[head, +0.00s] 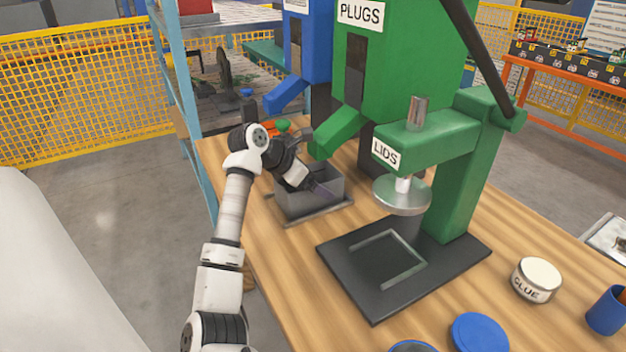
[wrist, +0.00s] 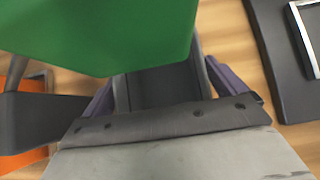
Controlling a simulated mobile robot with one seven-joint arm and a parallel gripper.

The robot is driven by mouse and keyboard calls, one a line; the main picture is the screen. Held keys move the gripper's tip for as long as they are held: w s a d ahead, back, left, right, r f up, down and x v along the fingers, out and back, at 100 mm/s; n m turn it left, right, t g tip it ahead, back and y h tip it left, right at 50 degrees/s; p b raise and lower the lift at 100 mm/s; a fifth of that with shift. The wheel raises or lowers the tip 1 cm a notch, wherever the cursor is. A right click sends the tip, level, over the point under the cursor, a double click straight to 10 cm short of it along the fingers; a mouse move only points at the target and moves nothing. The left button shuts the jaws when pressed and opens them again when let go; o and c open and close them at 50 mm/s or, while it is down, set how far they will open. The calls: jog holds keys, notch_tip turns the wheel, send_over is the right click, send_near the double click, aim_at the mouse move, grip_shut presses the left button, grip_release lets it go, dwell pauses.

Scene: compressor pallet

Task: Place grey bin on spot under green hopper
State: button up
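The grey bin (head: 294,204) stands on a flat grey framed spot (head: 330,211) on the wooden bench, below the chute of the green PLUGS hopper (head: 400,55). The green chute (wrist: 100,30) covers much of that view. Contact between fingers and bin cannot be made out.
A green LIDS press (head: 460,140) with a black base (head: 340,262) stands to the right. A blue hopper (head: 305,50) is behind. A glue jar (head: 537,280), blue lid (head: 479,333) and blue cup (head: 606,312) occupy the front right. Orange and green items lie behind the bin.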

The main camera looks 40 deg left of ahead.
jog(key=shift+s+r, duration=0.1)
jog(key=shift+r, duration=0.1)
jog(key=b+v, duration=0.1)
jog(key=v, duration=1.1)
jog(key=shift+b, duration=0.35)
